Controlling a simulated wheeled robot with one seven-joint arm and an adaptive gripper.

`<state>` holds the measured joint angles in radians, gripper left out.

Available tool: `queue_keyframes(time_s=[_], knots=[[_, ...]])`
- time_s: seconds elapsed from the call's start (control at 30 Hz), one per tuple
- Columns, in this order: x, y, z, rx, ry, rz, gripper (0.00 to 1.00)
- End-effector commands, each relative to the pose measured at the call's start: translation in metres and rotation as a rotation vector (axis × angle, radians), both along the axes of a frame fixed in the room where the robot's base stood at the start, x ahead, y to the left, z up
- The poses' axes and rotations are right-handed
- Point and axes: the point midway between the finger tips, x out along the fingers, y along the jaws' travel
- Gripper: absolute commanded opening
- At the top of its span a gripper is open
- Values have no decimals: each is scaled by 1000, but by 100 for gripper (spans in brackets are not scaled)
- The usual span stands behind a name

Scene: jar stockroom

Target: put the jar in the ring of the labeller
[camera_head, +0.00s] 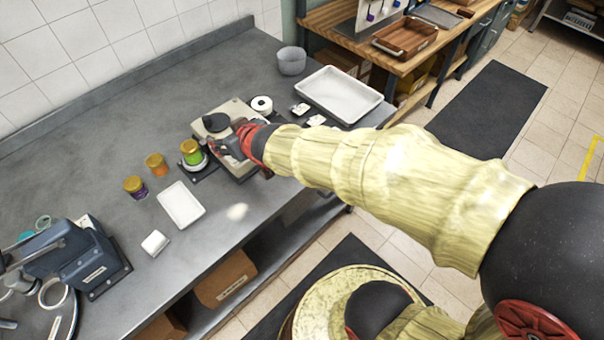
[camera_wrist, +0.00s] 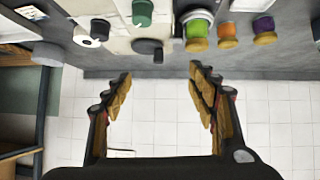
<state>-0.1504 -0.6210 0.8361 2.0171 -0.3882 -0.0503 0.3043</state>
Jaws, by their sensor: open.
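The green jar (camera_head: 192,154) with a gold lid stands upright at the left side of the labeller (camera_head: 222,124), a beige machine with a black knob. A pale ring (camera_head: 203,165) shows around its base, and the jar appears to stand within it. In the wrist view the green jar (camera_wrist: 198,30) is beyond my right finger, with the pale ring (camera_wrist: 197,14) at its base. My gripper (camera_head: 240,147) is open and empty, in front of the labeller and apart from the jar.
An orange jar (camera_head: 156,165) and a purple jar (camera_head: 135,188) stand left of the green jar. A white tray (camera_head: 181,205) and a small white block (camera_head: 155,243) lie nearer the front edge. A blue-grey machine (camera_head: 82,262) is at left. A larger tray (camera_head: 339,94) and grey bowl (camera_head: 291,61) stand right.

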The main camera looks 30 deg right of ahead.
Motion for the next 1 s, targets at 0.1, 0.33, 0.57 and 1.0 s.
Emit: queue_keyframes(time_s=[0.1,0.33,0.57,1.0], knots=[[-44,-44,37,-35,83,-108,58],[-167,-87,68,-32,308,-226,58],[-245,-86,71,2,446,-228,58],[-256,-84,71,6,469,-223,58]])
